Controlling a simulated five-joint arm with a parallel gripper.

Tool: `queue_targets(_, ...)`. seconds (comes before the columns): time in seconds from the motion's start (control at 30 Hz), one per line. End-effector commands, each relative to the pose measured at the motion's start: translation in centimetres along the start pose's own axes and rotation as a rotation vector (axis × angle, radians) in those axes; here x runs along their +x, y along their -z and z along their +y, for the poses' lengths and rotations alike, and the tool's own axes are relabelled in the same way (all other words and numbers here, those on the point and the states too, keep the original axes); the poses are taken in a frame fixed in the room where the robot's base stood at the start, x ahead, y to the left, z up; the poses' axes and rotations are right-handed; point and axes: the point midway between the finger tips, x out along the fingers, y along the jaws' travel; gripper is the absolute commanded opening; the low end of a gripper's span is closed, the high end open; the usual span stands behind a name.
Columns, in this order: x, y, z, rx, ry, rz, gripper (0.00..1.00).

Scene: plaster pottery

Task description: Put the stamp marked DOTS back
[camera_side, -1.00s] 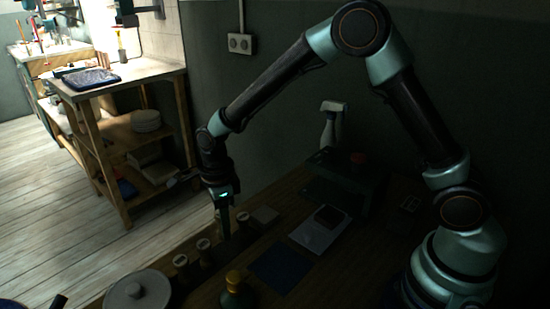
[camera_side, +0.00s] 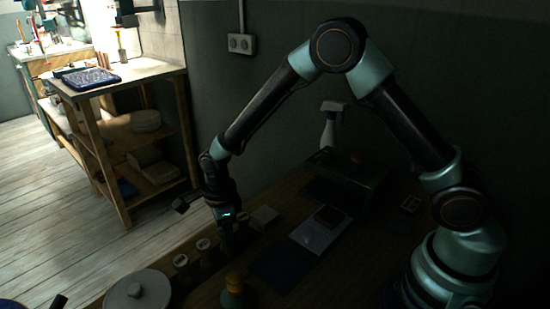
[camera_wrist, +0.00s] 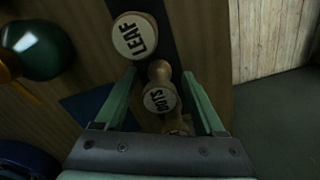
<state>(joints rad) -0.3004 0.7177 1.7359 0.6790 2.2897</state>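The stamp marked DOTS (camera_wrist: 158,99) is a pale wooden stamp with a round labelled top, in the middle of the wrist view. It lies between the two fingers of my gripper (camera_wrist: 162,82), which are apart with a gap showing on each side of it. In the side view my gripper (camera_side: 228,238) is low over the row of stamps and hides what is between its fingers. The stamp marked LEAF (camera_wrist: 134,36) stands just beyond the fingertips. Another stamp (camera_wrist: 178,126) shows partly near the gripper body; its label cannot be read.
A dark blue mat (camera_side: 280,267) and pale sheet (camera_side: 318,234) lie to the right.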

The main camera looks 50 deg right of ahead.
Motion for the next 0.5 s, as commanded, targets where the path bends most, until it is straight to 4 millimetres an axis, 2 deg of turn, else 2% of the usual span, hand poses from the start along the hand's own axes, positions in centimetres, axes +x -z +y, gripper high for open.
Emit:
queue_targets(0.3, -0.3, 0.0, 0.0, 0.000, 0.001, -0.001, 0.70)
queue_targets(0.5, -2.8, -0.1, -0.1, 0.000, 0.003, -0.003, 0.70)
